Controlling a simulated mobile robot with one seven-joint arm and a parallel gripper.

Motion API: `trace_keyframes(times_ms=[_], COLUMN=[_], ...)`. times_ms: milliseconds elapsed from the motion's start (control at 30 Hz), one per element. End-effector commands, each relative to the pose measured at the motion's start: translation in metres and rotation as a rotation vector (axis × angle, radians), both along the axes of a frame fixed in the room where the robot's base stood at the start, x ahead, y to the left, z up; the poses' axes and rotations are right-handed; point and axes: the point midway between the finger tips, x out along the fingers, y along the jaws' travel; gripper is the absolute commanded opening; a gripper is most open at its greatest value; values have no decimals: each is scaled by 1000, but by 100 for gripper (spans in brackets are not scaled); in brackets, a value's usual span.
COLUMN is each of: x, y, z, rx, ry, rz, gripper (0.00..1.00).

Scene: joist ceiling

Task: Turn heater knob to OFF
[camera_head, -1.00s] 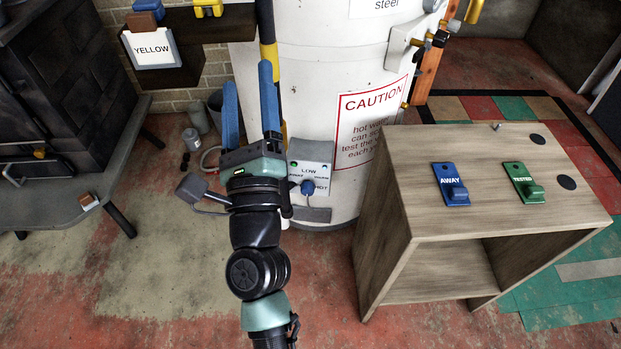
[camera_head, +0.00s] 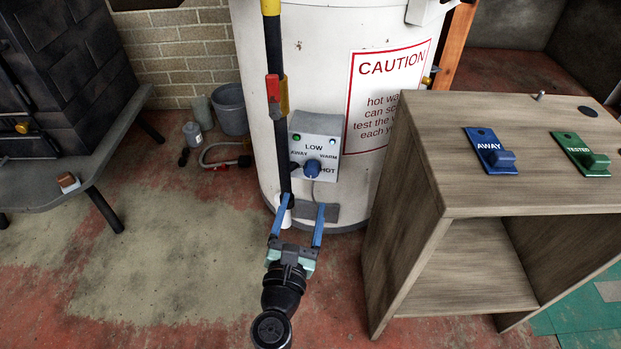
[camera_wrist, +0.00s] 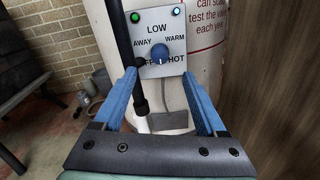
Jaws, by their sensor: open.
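The heater knob (camera_head: 312,168) is a round blue dial on a grey control panel (camera_head: 327,146) low on the white water heater (camera_head: 330,60). Its labels read LOW, AWAY, WARM and HOT; the lower left label is partly hidden by a dark pipe. A green and a pale blue light show at the panel's top. My gripper (camera_head: 305,216) is open and empty, its blue fingers below the panel. In the wrist view the knob (camera_wrist: 159,61) is ahead, above and between the fingertips, not touched.
A dark vertical pipe (camera_head: 281,150) with a red-handled valve (camera_head: 272,88) runs just left of the panel. A wooden shelf unit (camera_head: 530,200) with blue and green tags stands close on the right. A stove (camera_head: 50,90) stands at left. The floor at front left is clear.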

Motion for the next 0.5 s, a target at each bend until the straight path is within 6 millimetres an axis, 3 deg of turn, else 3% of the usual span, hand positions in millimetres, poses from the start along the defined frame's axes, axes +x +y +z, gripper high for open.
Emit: trace_keyframes(times_ms=[200, 500], x=[44, 82], y=[-8, -14], z=[-1, -1], rx=[-1, -2], ry=[-3, -1], rz=[-1, 1], gripper=[74, 74])
